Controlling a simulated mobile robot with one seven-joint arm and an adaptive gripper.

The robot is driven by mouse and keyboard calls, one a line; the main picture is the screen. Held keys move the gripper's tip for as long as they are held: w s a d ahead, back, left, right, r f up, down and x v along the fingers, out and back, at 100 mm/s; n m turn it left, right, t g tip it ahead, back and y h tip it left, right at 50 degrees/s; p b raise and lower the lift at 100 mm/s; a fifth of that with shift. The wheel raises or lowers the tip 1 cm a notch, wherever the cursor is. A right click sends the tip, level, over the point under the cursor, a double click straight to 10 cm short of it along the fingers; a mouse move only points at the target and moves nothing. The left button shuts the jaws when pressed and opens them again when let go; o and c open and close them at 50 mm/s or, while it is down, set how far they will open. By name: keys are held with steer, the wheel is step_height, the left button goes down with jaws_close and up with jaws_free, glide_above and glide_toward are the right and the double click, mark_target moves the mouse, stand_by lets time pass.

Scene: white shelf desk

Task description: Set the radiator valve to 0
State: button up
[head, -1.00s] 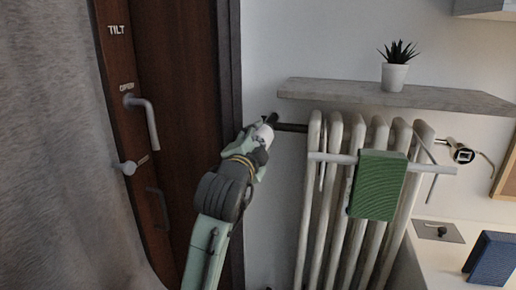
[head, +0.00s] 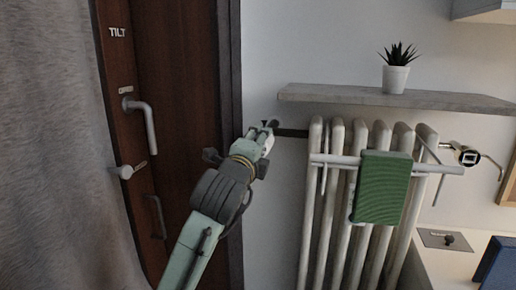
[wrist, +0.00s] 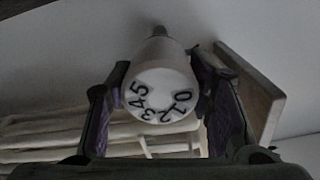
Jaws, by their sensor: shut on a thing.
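The radiator valve (wrist: 160,92) is a white round knob with black digits 0 to 5 on its end face. In the wrist view the 0 is at the right, the 5 at the upper left, and the 2 and 3 near the bottom. I cannot make out a reference mark. My gripper (head: 268,131) is at the valve, left of the radiator (head: 318,200). Its fingers lie on either side of the knob and are shut on it. In the head view the fingers and wrist mostly hide the knob.
A green towel (head: 381,190) hangs on a rail (head: 436,167) across the radiator. A shelf (head: 330,95) with a potted plant (head: 396,78) is above. A brown door (head: 190,90) with handles and a grey curtain (head: 50,150) stand to the left.

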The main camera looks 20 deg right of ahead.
stand_by(0.4)
steer(key=o, duration=1.1)
steer(key=shift+o, duration=0.2)
steer(key=v, duration=1.2)
